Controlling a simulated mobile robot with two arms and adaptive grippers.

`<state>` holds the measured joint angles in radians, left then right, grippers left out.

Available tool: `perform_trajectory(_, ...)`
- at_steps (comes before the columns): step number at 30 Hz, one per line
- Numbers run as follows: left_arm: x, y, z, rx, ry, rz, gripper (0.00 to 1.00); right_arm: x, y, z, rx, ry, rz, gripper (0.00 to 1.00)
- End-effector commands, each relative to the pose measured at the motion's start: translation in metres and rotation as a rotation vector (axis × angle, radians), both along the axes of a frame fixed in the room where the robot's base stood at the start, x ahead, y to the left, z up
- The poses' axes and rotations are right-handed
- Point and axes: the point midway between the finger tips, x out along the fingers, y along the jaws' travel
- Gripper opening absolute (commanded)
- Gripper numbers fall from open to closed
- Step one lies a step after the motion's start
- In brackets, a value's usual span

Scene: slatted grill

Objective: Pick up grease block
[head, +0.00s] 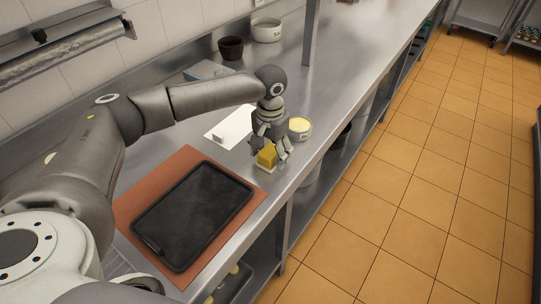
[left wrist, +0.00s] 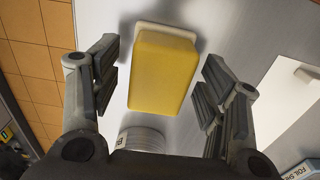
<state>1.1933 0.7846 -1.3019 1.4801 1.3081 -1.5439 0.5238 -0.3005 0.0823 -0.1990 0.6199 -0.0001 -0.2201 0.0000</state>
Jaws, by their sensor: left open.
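The grease block is a yellow block (head: 266,156) on a thin pale base, on the steel counter near its front edge. In the left wrist view the yellow block (left wrist: 162,75) fills the middle, with its pale base showing at the far end. My left gripper (head: 271,150) is at the block, above the counter. In the left wrist view its two fingers (left wrist: 160,92) stand apart on either side of the block, with a gap on each side. My right gripper is not in view.
A black griddle tray (head: 192,212) lies on a reddish-brown mat (head: 125,208) at the front left. A round container with a yellow top (head: 300,126) stands just right of my gripper. A white sheet (head: 231,127), a dark bowl (head: 231,48) and a white bowl (head: 266,30) are farther back.

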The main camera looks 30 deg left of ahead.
Motion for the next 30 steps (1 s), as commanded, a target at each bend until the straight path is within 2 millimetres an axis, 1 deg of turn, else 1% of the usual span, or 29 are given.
perform_trajectory(2, 0.000, 0.000, 0.000, 0.000, 0.000, 0.000, 0.67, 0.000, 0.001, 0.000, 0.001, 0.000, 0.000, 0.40)
perform_trajectory(13, 0.000, 0.000, 0.001, 0.000, -0.001, 0.000, 0.19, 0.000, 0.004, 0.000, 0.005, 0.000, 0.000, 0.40)
perform_trajectory(23, 0.001, 0.000, 0.004, -0.001, -0.003, 0.000, 0.18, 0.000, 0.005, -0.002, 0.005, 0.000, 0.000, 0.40)
perform_trajectory(26, 0.001, 0.000, 0.010, -0.001, -0.003, 0.000, 0.18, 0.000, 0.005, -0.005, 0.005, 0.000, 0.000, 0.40)
perform_trajectory(29, 0.002, -0.001, 0.023, -0.003, -0.005, 0.000, 0.18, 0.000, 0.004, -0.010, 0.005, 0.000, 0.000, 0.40)
perform_trajectory(30, 0.002, -0.001, 0.030, -0.003, -0.006, 0.000, 0.18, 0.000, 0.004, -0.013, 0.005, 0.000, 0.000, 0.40)
